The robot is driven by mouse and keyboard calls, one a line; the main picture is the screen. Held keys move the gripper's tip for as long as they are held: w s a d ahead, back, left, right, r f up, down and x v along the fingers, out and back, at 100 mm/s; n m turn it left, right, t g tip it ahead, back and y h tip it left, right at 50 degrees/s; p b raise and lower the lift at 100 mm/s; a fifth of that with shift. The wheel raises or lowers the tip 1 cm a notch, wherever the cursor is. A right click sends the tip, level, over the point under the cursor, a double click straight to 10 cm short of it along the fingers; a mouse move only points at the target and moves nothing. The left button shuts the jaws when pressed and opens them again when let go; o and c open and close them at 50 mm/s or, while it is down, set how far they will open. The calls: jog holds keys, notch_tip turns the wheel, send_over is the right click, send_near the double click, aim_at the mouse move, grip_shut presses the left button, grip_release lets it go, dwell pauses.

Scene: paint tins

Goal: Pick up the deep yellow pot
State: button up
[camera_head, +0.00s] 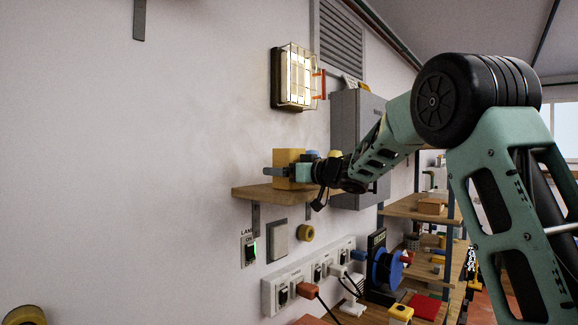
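The wooden shelf (252,192) is on the wall, with a caged lamp (293,78) above and a grey cabinet (350,120) close at its right. Below are a lit switch (249,252), a yellow ring (306,233) and a socket strip (272,299).

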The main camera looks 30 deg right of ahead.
jog(key=shift+w+a, duration=0.1)
jog(key=shift+w, duration=0.2)
jog(key=c, duration=1.1)
jog(key=shift+c, duration=0.2)
notch_tip(320, 180, up, 10)
